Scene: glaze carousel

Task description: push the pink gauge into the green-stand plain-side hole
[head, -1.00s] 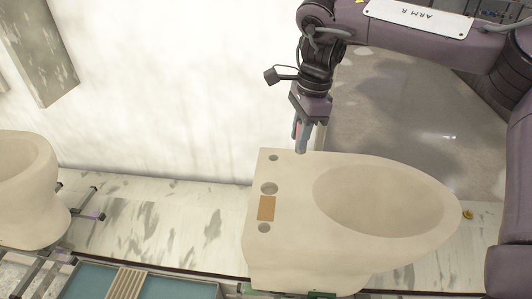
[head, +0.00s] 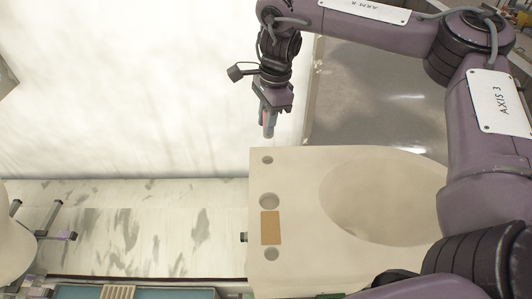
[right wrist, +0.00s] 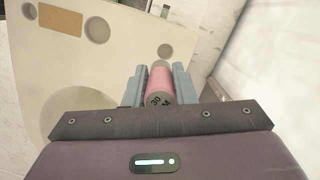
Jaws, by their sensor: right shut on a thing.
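The pink gauge (right wrist: 160,83) is a short cylinder with dark marks on its near end. My right gripper (head: 267,130) is shut on it; it also shows in the right wrist view (right wrist: 159,82). The beige toilet-shaped piece (head: 300,180) has a green bit of its stand (head: 329,296) showing below it. A small hole (head: 267,160) lies at the end without the tan patch (head: 270,228). In the head view the gripper is just above this hole in the picture, apart from it. In the right wrist view the hole (right wrist: 165,51) lies just beyond the gauge. My left gripper is not in view.
A larger hole (head: 269,201) and another small hole (head: 271,254) flank the tan patch. Another beige piece (head: 12,250) is cut off at the left, near grey rods (head: 40,234). A teal tray (head: 170,292) is at the bottom. The marble strip (head: 150,215) between is clear.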

